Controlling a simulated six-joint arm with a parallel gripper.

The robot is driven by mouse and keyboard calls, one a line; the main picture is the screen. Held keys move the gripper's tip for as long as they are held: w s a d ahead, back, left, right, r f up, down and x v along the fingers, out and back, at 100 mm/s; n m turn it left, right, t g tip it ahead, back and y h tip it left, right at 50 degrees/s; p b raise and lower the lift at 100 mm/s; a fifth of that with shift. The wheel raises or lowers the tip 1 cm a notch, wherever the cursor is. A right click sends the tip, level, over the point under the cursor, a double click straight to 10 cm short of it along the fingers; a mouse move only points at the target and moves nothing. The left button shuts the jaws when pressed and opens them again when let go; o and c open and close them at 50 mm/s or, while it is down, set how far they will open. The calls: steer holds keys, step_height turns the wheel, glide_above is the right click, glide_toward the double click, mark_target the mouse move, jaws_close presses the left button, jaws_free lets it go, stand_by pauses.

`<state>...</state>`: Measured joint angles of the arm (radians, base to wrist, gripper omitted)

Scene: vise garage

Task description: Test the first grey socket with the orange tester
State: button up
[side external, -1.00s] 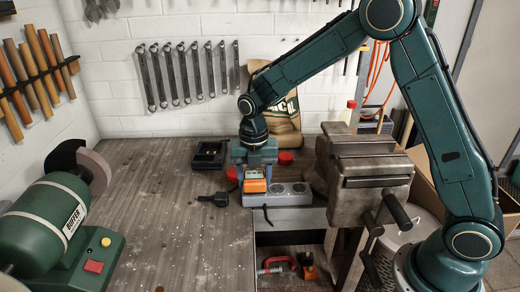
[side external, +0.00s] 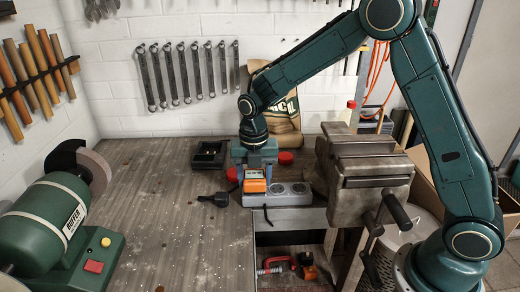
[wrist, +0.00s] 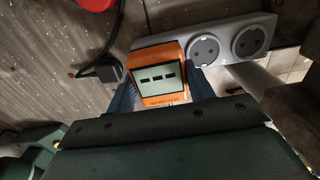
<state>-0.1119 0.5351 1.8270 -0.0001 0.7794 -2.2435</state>
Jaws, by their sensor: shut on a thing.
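The orange tester (side external: 254,186) is held between the fingers of my gripper (side external: 255,176), at the left end of the grey socket strip (side external: 290,198). The tester covers the strip's left end, so the socket there is hidden. I cannot tell whether its pins are fully seated.
A black plug (side external: 216,199) with a cable lies left of the strip. A black tray (side external: 209,154) and red caps (side external: 285,158) stand behind. The vise (side external: 365,165) is close on the right, the bench grinder (side external: 60,220) at far left. The bench's middle left is clear.

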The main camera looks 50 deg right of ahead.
mark_target(254, 176)
steer(key=shift+f, duration=0.6)
stand_by(0.7)
steer(key=o, duration=1)
steer(key=shift+r, duration=6.95)
